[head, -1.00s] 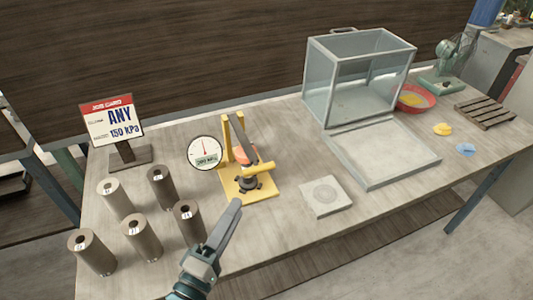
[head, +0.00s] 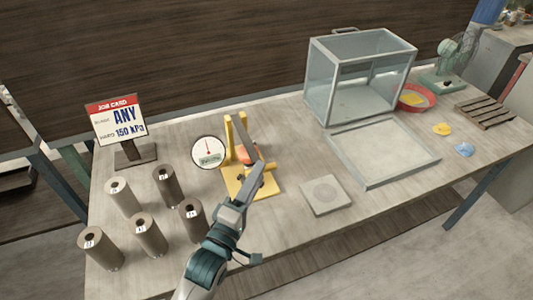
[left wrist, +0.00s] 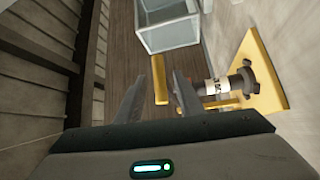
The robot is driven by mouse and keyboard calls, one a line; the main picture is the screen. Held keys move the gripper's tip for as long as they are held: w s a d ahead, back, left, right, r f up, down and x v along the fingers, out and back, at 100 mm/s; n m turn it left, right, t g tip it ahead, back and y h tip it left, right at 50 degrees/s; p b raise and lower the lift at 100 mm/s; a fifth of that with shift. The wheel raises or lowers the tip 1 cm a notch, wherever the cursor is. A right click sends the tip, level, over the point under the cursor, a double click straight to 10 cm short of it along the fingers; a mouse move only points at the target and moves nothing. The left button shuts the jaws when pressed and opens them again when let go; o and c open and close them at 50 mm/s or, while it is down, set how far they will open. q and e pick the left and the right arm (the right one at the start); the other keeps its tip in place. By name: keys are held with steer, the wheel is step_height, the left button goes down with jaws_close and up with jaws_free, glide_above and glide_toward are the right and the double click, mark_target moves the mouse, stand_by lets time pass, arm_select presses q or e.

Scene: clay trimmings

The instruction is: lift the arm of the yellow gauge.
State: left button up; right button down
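The yellow gauge (head: 229,140) stands on the table, with a yellow post frame, a yellow base and a round white dial (head: 208,152) at its left. Its dark arm slopes down toward the front. My left gripper (head: 258,168) is over the front of the gauge and hides the arm's lower end. In the left wrist view the left gripper (left wrist: 155,90) is open, with a yellow bar (left wrist: 160,80) showing in the gap between its fingers. I cannot tell whether the fingers touch it. The gauge's yellow base (left wrist: 262,85) is at the right there. My right gripper is not in view.
Several brown and grey cylinders (head: 148,235) stand left of my left arm. A job card (head: 116,122) reading "ANY 150 kPa" stands behind them. A square slab (head: 322,195) lies right of the gauge, with a glass box (head: 360,80) behind it.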

mark_target(247, 143)
arm_select(q)
steer(key=f+p+x, duration=0.1)
steer(key=x, duration=0.5)
steer(key=shift+w+r, duration=0.3)
steer(key=shift+r, duration=0.2)
jaws_close()
